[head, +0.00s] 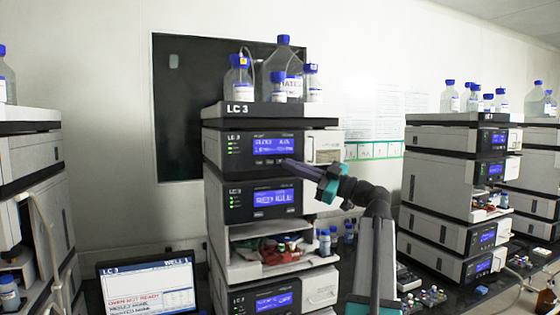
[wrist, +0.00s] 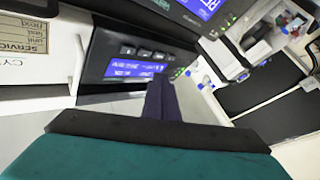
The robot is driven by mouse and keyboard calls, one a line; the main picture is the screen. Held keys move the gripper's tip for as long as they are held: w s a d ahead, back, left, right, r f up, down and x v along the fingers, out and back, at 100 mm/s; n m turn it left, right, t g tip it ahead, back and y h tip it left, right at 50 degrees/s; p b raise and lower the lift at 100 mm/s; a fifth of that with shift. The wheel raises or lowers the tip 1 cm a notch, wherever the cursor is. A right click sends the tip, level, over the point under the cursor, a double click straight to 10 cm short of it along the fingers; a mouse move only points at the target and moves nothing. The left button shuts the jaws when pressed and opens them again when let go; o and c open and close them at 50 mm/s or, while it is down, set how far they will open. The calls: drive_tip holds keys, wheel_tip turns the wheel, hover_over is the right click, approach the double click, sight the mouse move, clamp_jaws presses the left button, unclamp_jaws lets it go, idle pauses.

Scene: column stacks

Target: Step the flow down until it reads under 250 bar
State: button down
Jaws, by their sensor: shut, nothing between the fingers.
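The LC 3 stack (head: 216,178) stands in the middle of the head view. Its upper module has a blue display (head: 272,144) with two lines of white text, too small to read surely. A row of small dark buttons (head: 268,162) lies under it. In the wrist view that display (wrist: 130,68) and the buttons (wrist: 146,52) appear turned over. My gripper (head: 290,164) is shut and empty, its fingertips close to the right end of the button row. The fingers (wrist: 164,100) cover part of the panel in the wrist view. I cannot tell whether they touch it.
A second module below has its own blue display (head: 262,197). An open bay (head: 272,250) with red and green parts lies under it. Bottles (head: 284,65) stand on top. A monitor (head: 150,285) marked LC 3 stands at lower left. More stacks (head: 440,190) stand at right.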

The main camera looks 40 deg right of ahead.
sight(272, 158)
drive_tip(key=shift+w+d+b, duration=0.25)
drive_tip(key=shift+w+b, duration=0.1)
drive_tip(key=shift+w, duration=0.2)
drive_tip(key=shift+w+d+b, duration=0.2)
drive_tip(key=shift+w+b, duration=0.1)
drive_tip(key=shift+w, duration=0.25)
drive_tip(key=shift+w+d+f+b, duration=0.1)
drive_tip(key=shift+w+b, duration=0.1)
drive_tip(key=shift+b, duration=0.25)
idle(1.2)
drive_tip(key=shift+w+d+b, duration=0.2)
drive_tip(key=shift+w+b, duration=0.4)
drive_tip(key=shift+b, duration=0.35)
idle(1.2)
drive_tip(key=shift+s, duration=0.2)
idle(0.3)
drive_tip(key=shift+s+a+b, duration=0.3)
drive_tip(key=shift+s+b, duration=0.25)
drive_tip(key=shift+b, duration=0.1)
drive_tip(key=shift+s+a+b, duration=0.3)
drive_tip(key=shift+s+b, duration=0.05)
drive_tip(key=shift+s, duration=0.45)
drive_tip(key=shift+s+a+b, duration=0.35)
drive_tip(key=shift+s, duration=0.4)
drive_tip(key=shift+s+a+b, duration=0.3)
drive_tip(key=shift+s+b, duration=0.05)
drive_tip(key=shift+s, duration=0.45)
